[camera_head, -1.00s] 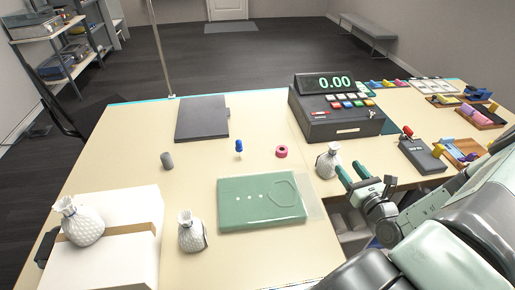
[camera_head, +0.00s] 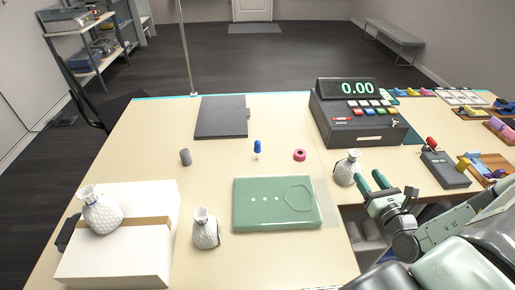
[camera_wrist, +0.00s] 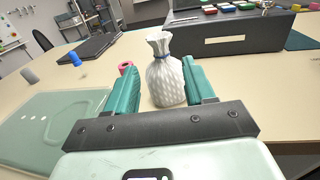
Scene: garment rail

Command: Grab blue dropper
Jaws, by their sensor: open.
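The blue dropper (camera_head: 257,147) stands upright on the table, behind the green mat and left of the pink tape roll. It has a blue top and a pale lower part. In the wrist view its blue top (camera_wrist: 75,59) shows at the upper left, well away from my fingers. My gripper (camera_head: 370,187) is open and empty at the table's front right. A white patterned pouch (camera_head: 347,168) stands close to the fingertips; in the wrist view it (camera_wrist: 166,75) appears between the two fingers, and I cannot tell if they touch it.
A green mat (camera_head: 275,222) lies between my gripper and the left pouch (camera_head: 205,232). A pink roll (camera_head: 300,155) and grey cylinder (camera_head: 185,157) flank the dropper. A black cash register (camera_head: 358,128) stands behind my gripper. A white box (camera_head: 120,255) is at left.

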